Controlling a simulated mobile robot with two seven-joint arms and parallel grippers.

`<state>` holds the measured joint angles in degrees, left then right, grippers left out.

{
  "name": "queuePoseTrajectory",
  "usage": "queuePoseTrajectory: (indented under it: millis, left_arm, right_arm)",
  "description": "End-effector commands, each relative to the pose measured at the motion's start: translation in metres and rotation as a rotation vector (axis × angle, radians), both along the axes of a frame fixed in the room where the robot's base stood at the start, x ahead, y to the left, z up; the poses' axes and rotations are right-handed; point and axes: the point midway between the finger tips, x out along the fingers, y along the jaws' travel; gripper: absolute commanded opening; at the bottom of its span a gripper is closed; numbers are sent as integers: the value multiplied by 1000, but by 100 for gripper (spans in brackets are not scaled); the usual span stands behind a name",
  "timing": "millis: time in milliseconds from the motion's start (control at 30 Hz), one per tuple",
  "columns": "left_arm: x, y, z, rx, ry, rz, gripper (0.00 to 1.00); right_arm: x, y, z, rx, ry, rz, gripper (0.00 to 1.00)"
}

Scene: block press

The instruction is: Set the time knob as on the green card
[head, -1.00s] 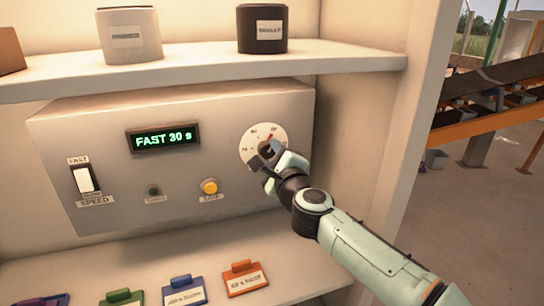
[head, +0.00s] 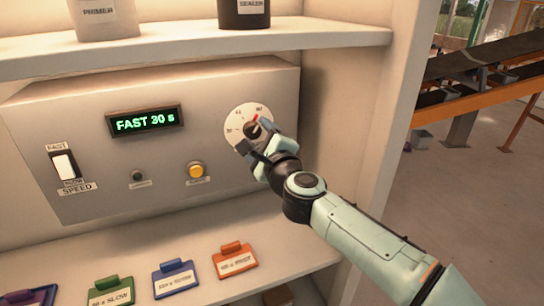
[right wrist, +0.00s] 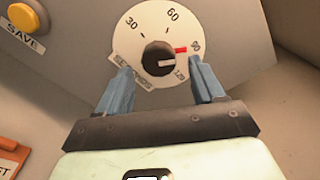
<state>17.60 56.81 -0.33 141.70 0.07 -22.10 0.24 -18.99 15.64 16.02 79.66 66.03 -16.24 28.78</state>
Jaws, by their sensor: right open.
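The time knob (right wrist: 158,57) is a dark round knob on a white dial (right wrist: 128,40) marked 30, 60 and higher numbers. A red mark shows beside the knob near the number after 60. The knob (head: 252,130) is partly hidden by my gripper in the head view. My right gripper (right wrist: 160,92) is open, its blue-grey fingers spread below the knob and apart from it. The green card (head: 111,294) lies on the lower shelf. It ends in "SLOW"; its number is too blurred to read. The display (head: 146,120) reads "FAST 30 s". My left gripper is not in view.
The grey panel also carries a speed switch (head: 64,165), a small dark button (head: 138,176) and a yellow save button (head: 196,169). Blue (head: 174,279) and orange (head: 234,260) cards lie beside the green one. A shelf (head: 200,50) with containers overhangs the panel.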

Motion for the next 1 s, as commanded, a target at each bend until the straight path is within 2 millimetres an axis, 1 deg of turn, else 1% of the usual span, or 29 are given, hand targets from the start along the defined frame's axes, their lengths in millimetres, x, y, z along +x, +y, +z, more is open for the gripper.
queuePoseTrajectory:
  millis: [33, 100, 300, 400, 500, 600, 700, 1000]
  left_arm:
    - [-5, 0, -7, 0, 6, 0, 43]
    - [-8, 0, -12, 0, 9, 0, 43]
    - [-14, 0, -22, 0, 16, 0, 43]
    - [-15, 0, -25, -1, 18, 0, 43]
    - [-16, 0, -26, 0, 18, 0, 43]
    - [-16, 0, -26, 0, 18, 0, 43]
    - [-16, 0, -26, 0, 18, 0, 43]
    - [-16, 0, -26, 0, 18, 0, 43]
  right_arm:
    - [-11, -4, -3, 0, -1, -1, 68]
    - [-27, -9, -2, 1, -2, -1, 68]
    - [-70, -23, -2, -1, -1, 0, 68]
    - [-87, -28, -1, 0, -2, -1, 68]
    - [-99, -32, -1, 0, 0, 1, 68]
    - [-106, -34, -1, 0, 0, 1, 68]
    - [-109, -35, -1, 0, 0, 0, 68]
    - [-109, -35, -1, 0, 0, 1, 68]
